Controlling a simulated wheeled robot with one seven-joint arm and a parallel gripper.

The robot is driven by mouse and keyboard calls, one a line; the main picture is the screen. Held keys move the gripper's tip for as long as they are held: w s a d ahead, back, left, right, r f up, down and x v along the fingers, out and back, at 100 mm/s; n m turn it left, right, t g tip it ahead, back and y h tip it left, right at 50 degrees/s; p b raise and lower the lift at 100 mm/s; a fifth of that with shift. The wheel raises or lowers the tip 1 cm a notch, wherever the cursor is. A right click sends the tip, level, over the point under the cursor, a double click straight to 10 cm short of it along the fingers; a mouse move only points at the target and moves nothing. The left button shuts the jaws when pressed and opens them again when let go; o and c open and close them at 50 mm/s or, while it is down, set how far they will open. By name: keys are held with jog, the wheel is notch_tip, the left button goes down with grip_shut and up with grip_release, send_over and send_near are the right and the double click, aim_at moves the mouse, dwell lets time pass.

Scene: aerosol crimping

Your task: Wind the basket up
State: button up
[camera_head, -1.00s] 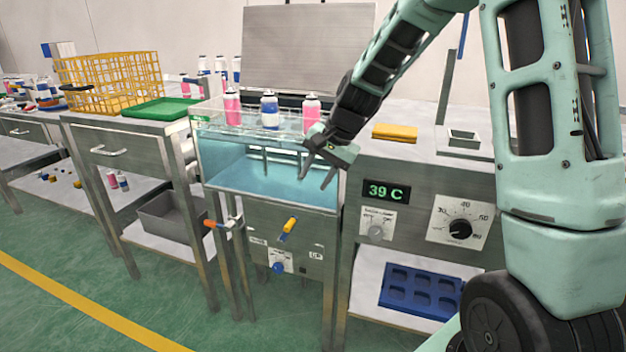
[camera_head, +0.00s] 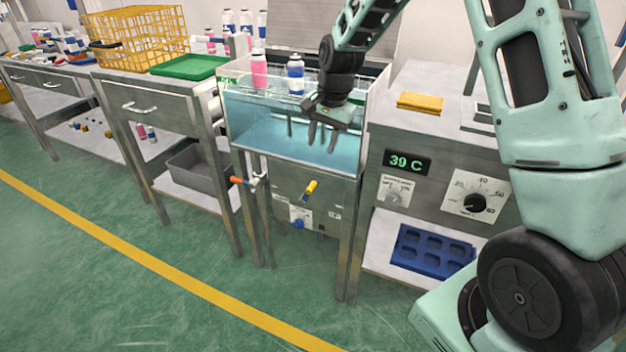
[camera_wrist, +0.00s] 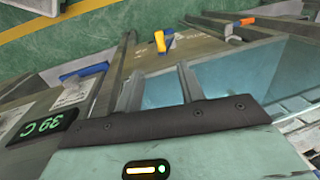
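The water tank (camera_head: 262,118) has clear walls and blue water. At its top a pale basket (camera_head: 276,91) holds upright cans, a pink one (camera_head: 259,71) and a blue-and-white one (camera_head: 295,74). My gripper and arm hide the basket's right part. A yellow handle (camera_head: 311,187) sticks out of the steel panel below the tank; it also shows in the wrist view (camera_wrist: 161,42). A blue knob (camera_head: 298,223) is below it. My gripper (camera_head: 322,138) points down by the tank's right front, above and apart from the yellow handle. Its fingers (camera_wrist: 160,90) are apart with nothing between them.
An orange-handled valve (camera_head: 237,180) juts out left of the panel. A green tray (camera_head: 190,67) and yellow crate (camera_head: 135,40) stand left. Floor in front is clear.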

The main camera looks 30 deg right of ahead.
aim_at(312, 186)
jog(key=f, duration=0.4)
jog(key=w+a+f+b, duration=0.1)
jog(key=f, duration=0.4)
jog(key=w+f, duration=0.1)
jog(key=f, duration=0.4)
jog(key=shift+a+b, duration=0.25)
jog(key=shift+b, duration=0.15)
grip_shut()
